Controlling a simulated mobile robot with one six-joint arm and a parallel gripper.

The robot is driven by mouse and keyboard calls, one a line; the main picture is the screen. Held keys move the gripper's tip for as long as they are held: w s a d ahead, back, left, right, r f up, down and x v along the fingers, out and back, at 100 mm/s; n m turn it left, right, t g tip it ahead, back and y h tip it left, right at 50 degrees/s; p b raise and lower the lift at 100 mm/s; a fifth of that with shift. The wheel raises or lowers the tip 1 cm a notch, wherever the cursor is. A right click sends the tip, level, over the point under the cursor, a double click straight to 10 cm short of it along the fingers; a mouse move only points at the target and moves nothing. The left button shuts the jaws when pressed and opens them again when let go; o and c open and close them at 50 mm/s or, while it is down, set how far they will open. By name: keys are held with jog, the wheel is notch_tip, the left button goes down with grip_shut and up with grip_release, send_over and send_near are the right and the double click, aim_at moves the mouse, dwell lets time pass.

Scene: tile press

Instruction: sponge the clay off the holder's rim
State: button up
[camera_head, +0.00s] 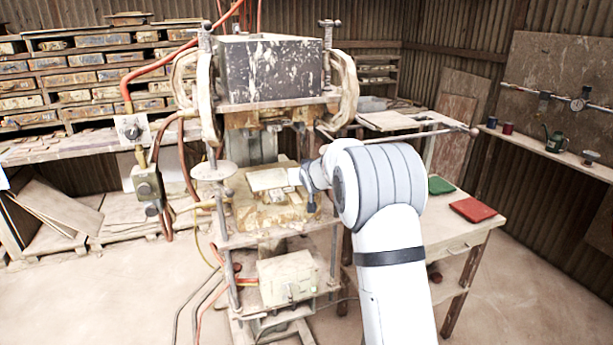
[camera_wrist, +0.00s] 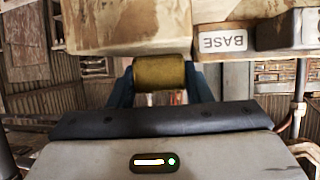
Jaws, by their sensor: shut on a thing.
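My gripper (camera_wrist: 160,75) is shut on a yellow-brown sponge (camera_wrist: 160,72), with a blue finger on each side of it. In the wrist view, the sponge is right at the edge of a large tan, clay-smeared block, which looks like the holder (camera_wrist: 125,28); I cannot tell whether they touch. In the head view, my gripper (camera_head: 308,178) is at the right of the press, beside a stained yellowish block (camera_head: 275,216) on the press's middle shelf. The sponge is not clear there. My arm hides part of the press's right side.
The press's dark, splashed upper block (camera_head: 270,72) hangs above the working space. A thin rod with a ball end (camera_head: 472,131) reaches right. A table (camera_head: 440,228) at the right bears a green pad (camera_head: 440,185) and a red pad (camera_head: 473,209). Hoses run at the left.

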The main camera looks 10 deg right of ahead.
dwell(0.3)
jog(key=shift+s+d+f+b, duration=0.15)
jog(key=shift+s+b, duration=0.15)
jog(key=shift+s, duration=0.4)
jog(key=shift+s+d+r+b, duration=0.15)
jog(key=shift+s+b, duration=0.1)
jog(key=shift+s, duration=0.4)
jog(key=shift+f, duration=0.1)
jog(key=shift+w+a+p, duration=0.2)
jog(key=shift+w+p, duration=0.1)
jog(key=shift+w, duration=0.45)
jog(key=shift+w+a+p, duration=0.15)
jog(key=shift+w+p, duration=0.15)
jog(key=shift+w, duration=0.45)
jog(key=shift+s, duration=0.15)
jog(key=shift+s+d+b, duration=0.2)
jog(key=shift+s+b, duration=0.15)
jog(key=shift+s, duration=0.3)
jog(key=shift+s+f, duration=0.1)
